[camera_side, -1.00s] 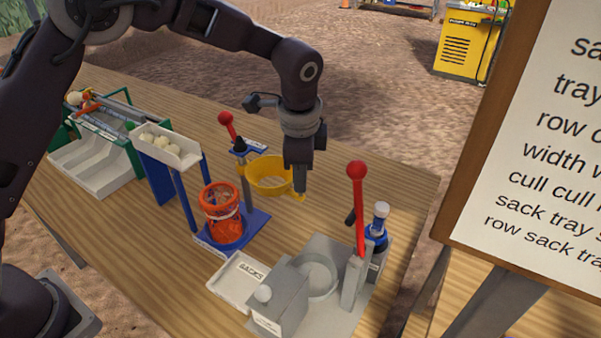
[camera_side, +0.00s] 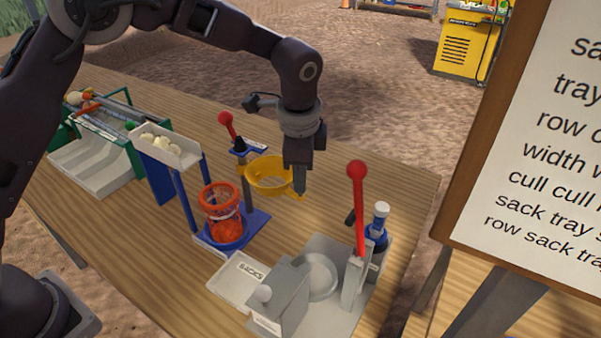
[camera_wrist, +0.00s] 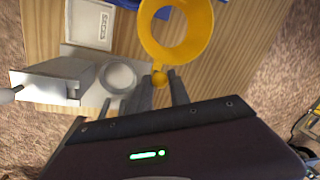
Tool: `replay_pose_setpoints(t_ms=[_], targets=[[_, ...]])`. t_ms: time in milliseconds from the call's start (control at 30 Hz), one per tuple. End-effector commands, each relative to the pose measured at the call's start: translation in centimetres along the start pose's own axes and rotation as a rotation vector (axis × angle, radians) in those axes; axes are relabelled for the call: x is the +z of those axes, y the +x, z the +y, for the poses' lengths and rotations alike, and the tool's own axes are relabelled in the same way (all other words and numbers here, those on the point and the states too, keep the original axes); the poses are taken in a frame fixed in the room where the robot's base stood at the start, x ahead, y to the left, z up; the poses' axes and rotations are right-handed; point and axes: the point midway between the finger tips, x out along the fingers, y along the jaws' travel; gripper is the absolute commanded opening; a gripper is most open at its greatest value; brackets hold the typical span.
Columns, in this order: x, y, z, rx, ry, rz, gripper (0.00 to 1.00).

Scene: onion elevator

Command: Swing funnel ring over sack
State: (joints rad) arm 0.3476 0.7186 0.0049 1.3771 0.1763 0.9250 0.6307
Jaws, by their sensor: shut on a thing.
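The sack stands open at the top on a blue base. The ring is beside the sack, not above it. My gripper (camera_side: 299,192) is shut on the ring's handle at its right side. In the wrist view the ring (camera_wrist: 178,32) shows at the top, with its knob (camera_wrist: 160,79) at my fingertips (camera_wrist: 160,92). The sack does not show in the wrist view.
A white tray (camera_side: 172,148) of onions stands on blue posts left of the sack. A red-topped lever (camera_side: 357,205), a blue bottle (camera_side: 376,235) and a grey device (camera_side: 282,295) stand in front. A "SACKS" tray (camera_side: 232,283) lies near the front edge.

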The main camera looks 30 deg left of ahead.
Motion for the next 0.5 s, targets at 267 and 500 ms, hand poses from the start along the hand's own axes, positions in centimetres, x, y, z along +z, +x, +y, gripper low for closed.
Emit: replay_pose_setpoints(t_ms=[267, 500], targets=[[0.9, -0.4, 1.1, -0.003, 0.085, 0.021, 0.00], [3.3, -0.8, 3.4, -0.002, 0.274, 0.056, 0.00]])
